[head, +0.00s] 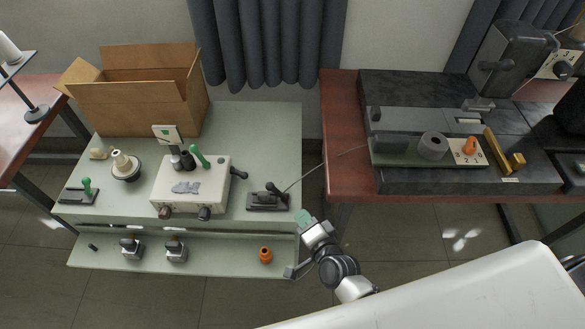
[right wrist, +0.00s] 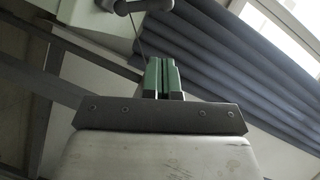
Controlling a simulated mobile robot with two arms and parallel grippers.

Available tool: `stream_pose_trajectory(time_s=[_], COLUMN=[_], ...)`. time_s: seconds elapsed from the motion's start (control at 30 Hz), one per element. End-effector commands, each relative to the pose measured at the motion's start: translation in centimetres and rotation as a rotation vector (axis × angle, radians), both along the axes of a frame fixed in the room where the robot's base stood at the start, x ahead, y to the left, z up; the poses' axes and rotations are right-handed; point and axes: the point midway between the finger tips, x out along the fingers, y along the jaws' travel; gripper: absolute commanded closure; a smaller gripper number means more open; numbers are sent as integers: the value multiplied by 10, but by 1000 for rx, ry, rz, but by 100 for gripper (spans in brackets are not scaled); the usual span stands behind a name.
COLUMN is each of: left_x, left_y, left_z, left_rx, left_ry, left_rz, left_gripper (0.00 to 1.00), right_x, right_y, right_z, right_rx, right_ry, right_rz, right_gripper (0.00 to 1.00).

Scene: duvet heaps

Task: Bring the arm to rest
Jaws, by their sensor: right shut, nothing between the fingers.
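My right gripper (head: 304,218) is in the gap between the green table and the red-brown bench, close to the green table's front right corner. Its green fingers also show in the right wrist view (right wrist: 163,75), close together with nothing between them. My right arm reaches up to it from the lower right, partly hidden behind my own white body. My left gripper is not in view.
The green table (head: 262,135) holds a cardboard box (head: 140,105), a white control box (head: 190,185) and a dark lever device (head: 267,198). Its lower shelf (head: 215,255) carries an orange part (head: 265,254). The red-brown bench (head: 342,130) bears a grey machine (head: 400,180). Floor is clear between them.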

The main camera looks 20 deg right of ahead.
Motion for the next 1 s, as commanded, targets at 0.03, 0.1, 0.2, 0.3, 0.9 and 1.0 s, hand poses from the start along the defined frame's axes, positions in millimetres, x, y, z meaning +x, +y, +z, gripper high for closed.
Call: stream_pose_trajectory(time_s=[0.03,0.1,0.2,0.3,0.9,1.0], left_x=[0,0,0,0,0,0], left_y=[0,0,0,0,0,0], left_z=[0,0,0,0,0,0], left_rx=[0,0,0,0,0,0], left_ry=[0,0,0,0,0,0], left_rz=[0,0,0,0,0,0], left_gripper=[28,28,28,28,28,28], right_x=[0,0,-1,-9,-282,-322], right_y=[0,0,0,-2,-81,-93], right_z=[0,0,-4,-27,-312,-325], right_rx=[0,0,-9,-75,-1000,-1063], right_ry=[0,0,7,52,792,860], right_rz=[0,0,3,23,752,869], right_gripper=[100,100,100,100,100,100])
